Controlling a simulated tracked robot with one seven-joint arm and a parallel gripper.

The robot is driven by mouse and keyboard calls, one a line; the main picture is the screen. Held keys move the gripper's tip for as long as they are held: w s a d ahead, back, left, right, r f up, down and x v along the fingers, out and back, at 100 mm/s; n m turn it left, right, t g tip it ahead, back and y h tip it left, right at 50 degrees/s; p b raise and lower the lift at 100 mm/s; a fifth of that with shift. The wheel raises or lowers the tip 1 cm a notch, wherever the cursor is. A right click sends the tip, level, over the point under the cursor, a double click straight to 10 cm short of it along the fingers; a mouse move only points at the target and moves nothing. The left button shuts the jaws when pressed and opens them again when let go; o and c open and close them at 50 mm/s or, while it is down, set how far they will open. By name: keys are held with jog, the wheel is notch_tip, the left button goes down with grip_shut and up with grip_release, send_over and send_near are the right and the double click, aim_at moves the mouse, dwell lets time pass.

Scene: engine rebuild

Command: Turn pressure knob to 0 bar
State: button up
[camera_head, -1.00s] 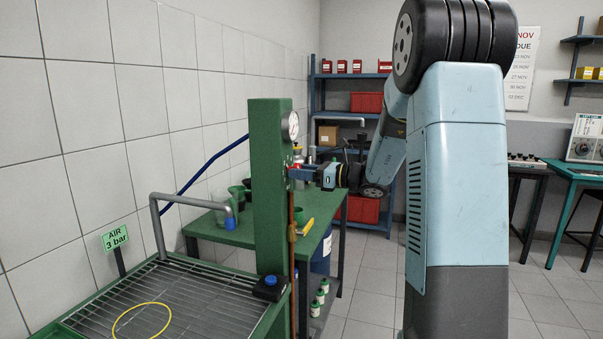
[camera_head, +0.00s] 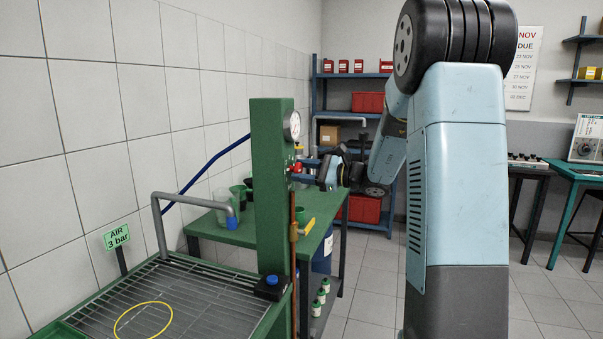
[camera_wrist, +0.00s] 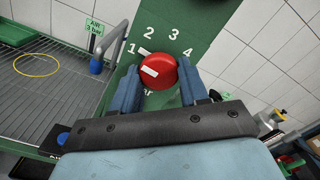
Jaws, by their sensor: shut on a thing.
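The red pressure knob (camera_wrist: 160,69) sits on the green column's panel (camera_wrist: 186,22), with white numbers 1 to 4 around its upper side. A white bar on its face points left, below the 1. The lower left of the dial is hidden by a finger; only "ar" shows beneath the knob. My gripper (camera_wrist: 156,88) is shut on the knob, one blue finger on each side. In the head view, my gripper (camera_head: 300,171) reaches the column from the right, and the knob (camera_head: 297,167) shows at its fingertips. The round gauge (camera_head: 292,126) above is too small to read.
A grated wash basin (camera_head: 190,300) with a yellow ring (camera_head: 143,321) stands at the front left. A green sign (camera_head: 116,237) reads "AIR 3 bar". A copper pipe with a yellow-handled valve (camera_head: 306,228) runs below the knob. A green bench (camera_head: 262,235) stands behind.

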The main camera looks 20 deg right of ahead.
jog(key=n, duration=0.5)
jog(key=shift+d, duration=0.1)
jog(key=n, duration=0.5)
jog(key=shift+f+n, duration=0.1)
jog(key=shift+n, duration=0.2)
dwell(0.3)
jog(key=o, duration=1)
jog(key=shift+o, duration=0.2)
jog(key=v, duration=1.3)
jog(key=shift+s+d, duration=0.2)
jog(key=shift+d, duration=0.15)
jog(key=shift+a, duration=0.1)
